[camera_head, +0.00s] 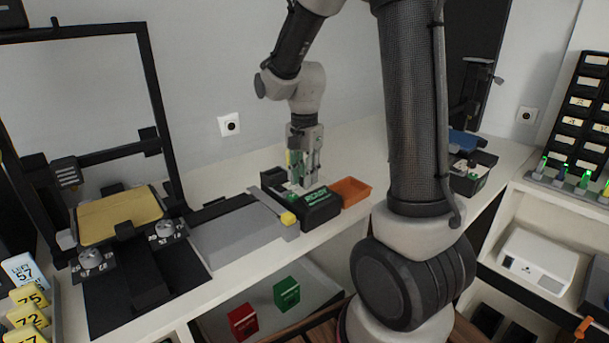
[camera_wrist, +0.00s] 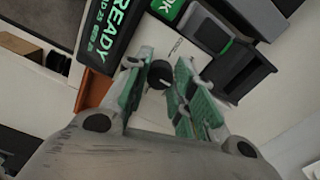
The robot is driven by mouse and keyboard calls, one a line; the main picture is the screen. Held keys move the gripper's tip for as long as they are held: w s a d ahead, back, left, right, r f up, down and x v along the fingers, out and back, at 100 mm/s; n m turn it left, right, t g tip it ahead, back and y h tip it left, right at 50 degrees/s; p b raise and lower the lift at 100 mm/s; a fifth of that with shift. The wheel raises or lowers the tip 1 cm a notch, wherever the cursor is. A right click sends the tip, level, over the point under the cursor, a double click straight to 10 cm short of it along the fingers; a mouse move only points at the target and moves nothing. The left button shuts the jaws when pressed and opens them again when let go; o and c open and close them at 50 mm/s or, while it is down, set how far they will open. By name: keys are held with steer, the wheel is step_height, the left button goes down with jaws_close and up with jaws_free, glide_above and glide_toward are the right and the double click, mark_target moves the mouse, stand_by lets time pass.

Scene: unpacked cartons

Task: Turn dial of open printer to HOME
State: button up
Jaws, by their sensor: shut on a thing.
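The open-frame printer (camera_head: 148,75) stands at the left in the head view, with a yellowish bed (camera_head: 120,216). Two silver dials, a left one (camera_head: 90,258) and a right one (camera_head: 163,230), sit on dark marked plates at its front. Their lettering is too small to read. My gripper (camera_head: 304,182) is well right of the printer, pointing down at a black box with a green label (camera_head: 318,196). In the wrist view my gripper (camera_wrist: 160,88) has its green-padded fingers closed around a small dark round piece (camera_wrist: 160,74); what it belongs to is unclear.
An orange tray (camera_head: 351,191) adjoins the black box. Yellow number tags (camera_head: 27,316) stand at lower left. Red (camera_head: 243,321) and green (camera_head: 287,292) boxes lie below the counter.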

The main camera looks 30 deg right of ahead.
steer(key=o, duration=1)
steer(key=shift+o, duration=0.2)
steer(key=shift+r, duration=0.1)
step_height(320, 180, up, 12)
